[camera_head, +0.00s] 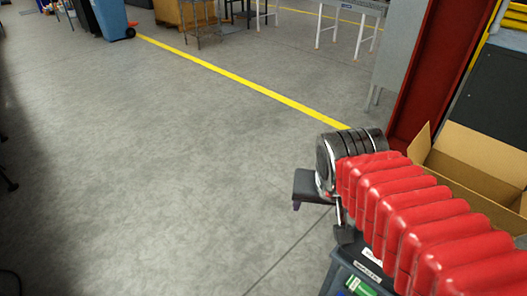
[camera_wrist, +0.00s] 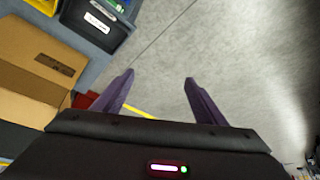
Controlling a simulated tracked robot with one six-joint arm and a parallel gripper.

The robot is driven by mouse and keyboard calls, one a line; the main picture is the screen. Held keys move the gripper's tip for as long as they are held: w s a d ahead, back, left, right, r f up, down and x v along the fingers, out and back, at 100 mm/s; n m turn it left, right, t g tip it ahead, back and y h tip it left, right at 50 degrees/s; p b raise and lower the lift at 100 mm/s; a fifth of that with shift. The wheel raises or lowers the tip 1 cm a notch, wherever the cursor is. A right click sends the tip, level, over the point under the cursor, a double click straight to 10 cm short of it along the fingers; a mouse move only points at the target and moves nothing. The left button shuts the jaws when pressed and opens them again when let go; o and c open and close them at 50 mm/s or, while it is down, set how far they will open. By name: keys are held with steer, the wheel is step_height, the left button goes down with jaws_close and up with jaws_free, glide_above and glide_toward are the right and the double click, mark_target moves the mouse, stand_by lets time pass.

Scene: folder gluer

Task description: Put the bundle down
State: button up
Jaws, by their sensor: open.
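My gripper (camera_wrist: 159,77) is open, with its two purple fingers apart and only grey floor showing between them. In the head view my gripper (camera_head: 298,196) hangs over the floor, left of the dark bin, with the red-sleeved arm behind it. I cannot make out a bundle in either view. Nothing is held between the fingers.
An open cardboard box (camera_head: 470,155) stands at the right; it also shows in the wrist view (camera_wrist: 40,65). A dark labelled bin (camera_head: 345,270) is nearer; it also shows in the wrist view (camera_wrist: 88,32). The floor (camera_head: 170,170) to the left is clear.

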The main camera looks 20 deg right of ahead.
steer(key=s+a+r+n+t+y, duration=0.1)
steer(key=s+a+n, duration=0.1)
steer(key=a+n, duration=0.2)
steer(key=a, duration=0.2)
steer(key=shift+s+a+r+n+y, duration=0.3)
steer(key=shift+a+r+n, duration=0.1)
